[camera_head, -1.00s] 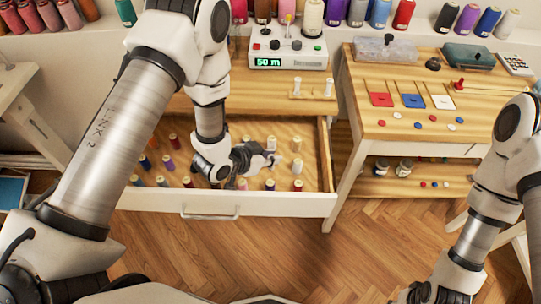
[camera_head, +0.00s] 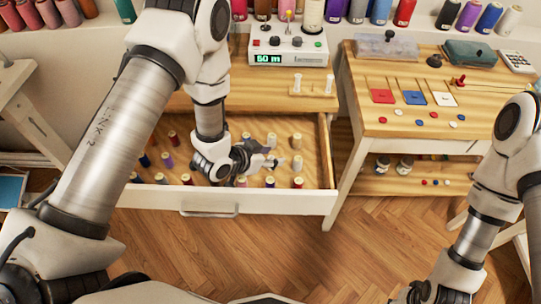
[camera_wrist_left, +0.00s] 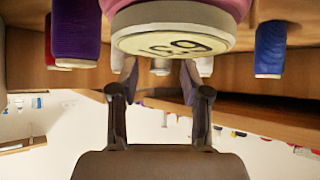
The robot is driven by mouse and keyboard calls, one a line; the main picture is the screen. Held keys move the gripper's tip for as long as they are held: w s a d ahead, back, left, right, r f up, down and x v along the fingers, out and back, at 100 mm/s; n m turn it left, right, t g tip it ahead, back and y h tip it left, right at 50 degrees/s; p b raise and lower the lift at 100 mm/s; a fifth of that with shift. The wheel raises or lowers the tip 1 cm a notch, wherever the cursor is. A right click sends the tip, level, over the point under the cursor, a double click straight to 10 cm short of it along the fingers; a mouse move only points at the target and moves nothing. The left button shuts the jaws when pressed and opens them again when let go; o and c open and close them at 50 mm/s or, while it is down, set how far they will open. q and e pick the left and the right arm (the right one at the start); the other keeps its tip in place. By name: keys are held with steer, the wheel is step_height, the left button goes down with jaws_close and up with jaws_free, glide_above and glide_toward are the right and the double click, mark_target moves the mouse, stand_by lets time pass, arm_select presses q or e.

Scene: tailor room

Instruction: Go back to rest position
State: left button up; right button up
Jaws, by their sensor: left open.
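My left gripper (camera_head: 274,160) is open in the head view, low over the open drawer (camera_head: 180,200) among several standing thread spools. In the left wrist view my left gripper (camera_wrist_left: 158,82) shows its two fingers apart. A pink spool with a pale numbered end (camera_wrist_left: 172,35) is close to the camera, overlapping the space beyond the fingers; I cannot tell whether they touch it. My right gripper (camera_head: 420,292) is at the bottom right of the head view, dark and partly cut off, so its jaws cannot be judged.
A side table (camera_head: 400,70) at the right holds coloured squares and buttons. Thread spools line the back shelf. The wooden floor (camera_head: 280,245) before the drawer is clear.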

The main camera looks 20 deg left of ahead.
arm_select(q)
step_height(320, 180, up, 10)
steer(key=shift+f, duration=0.2)
steer(key=shift+r, duration=0.1)
